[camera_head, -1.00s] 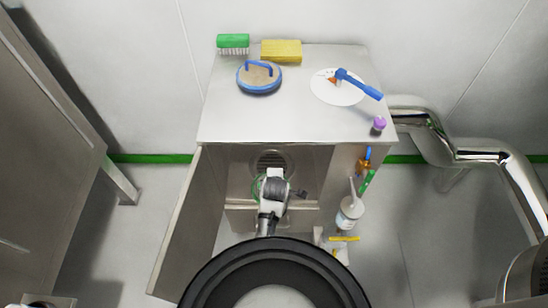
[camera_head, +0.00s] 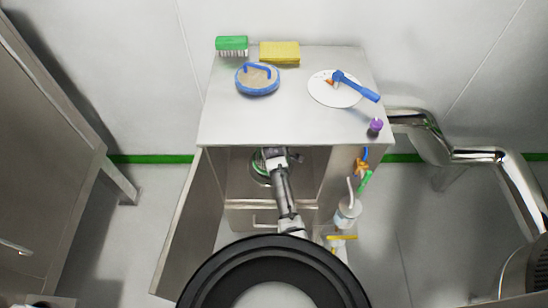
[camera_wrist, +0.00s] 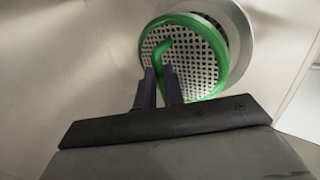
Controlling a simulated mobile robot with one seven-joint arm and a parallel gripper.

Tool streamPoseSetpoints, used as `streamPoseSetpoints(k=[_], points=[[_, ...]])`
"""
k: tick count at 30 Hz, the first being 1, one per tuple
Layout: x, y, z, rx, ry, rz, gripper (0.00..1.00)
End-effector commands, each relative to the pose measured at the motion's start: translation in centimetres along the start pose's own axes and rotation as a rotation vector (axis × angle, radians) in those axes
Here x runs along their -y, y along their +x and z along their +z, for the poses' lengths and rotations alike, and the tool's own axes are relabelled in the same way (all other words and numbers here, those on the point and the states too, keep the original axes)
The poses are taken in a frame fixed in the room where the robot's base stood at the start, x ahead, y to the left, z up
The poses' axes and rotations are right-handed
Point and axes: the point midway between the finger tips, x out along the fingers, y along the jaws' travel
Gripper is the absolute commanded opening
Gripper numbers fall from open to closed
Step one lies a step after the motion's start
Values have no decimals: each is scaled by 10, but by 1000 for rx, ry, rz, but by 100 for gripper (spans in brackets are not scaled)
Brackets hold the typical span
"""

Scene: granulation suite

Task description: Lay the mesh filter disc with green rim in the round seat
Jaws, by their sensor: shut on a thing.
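The mesh filter disc with green rim (camera_wrist: 203,68) shows in the wrist view, with a perforated grey face and a green handle. My gripper (camera_wrist: 159,78) is shut on the handle, with the disc just beyond the fingertips. The round seat (camera_wrist: 241,22) is a pale ring behind the disc. The disc overlaps the seat and sits off toward its lower left; dark slots show in the gap at upper right. I cannot tell whether disc and seat touch. In the head view my gripper (camera_head: 272,160) reaches into the open cabinet, and a little of the green rim (camera_head: 258,168) shows.
The steel cabinet (camera_head: 290,120) has its door (camera_head: 185,225) open at left. On top are a blue-rimmed disc (camera_head: 257,79), green brush (camera_head: 232,45), yellow sponge (camera_head: 280,52), white plate with blue tool (camera_head: 333,89) and purple knob (camera_head: 375,126). A bottle (camera_head: 346,214) hangs at right.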

Motion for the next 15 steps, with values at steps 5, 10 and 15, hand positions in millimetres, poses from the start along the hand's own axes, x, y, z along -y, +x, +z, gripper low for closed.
streamPoseSetpoints(k=[5, 10, 15], points=[[14, 20, 1, 1, -1, -3, 0], [18, 27, 0, 0, 1, -1, 0], [18, 27, 0, 0, 0, 0, 0]])
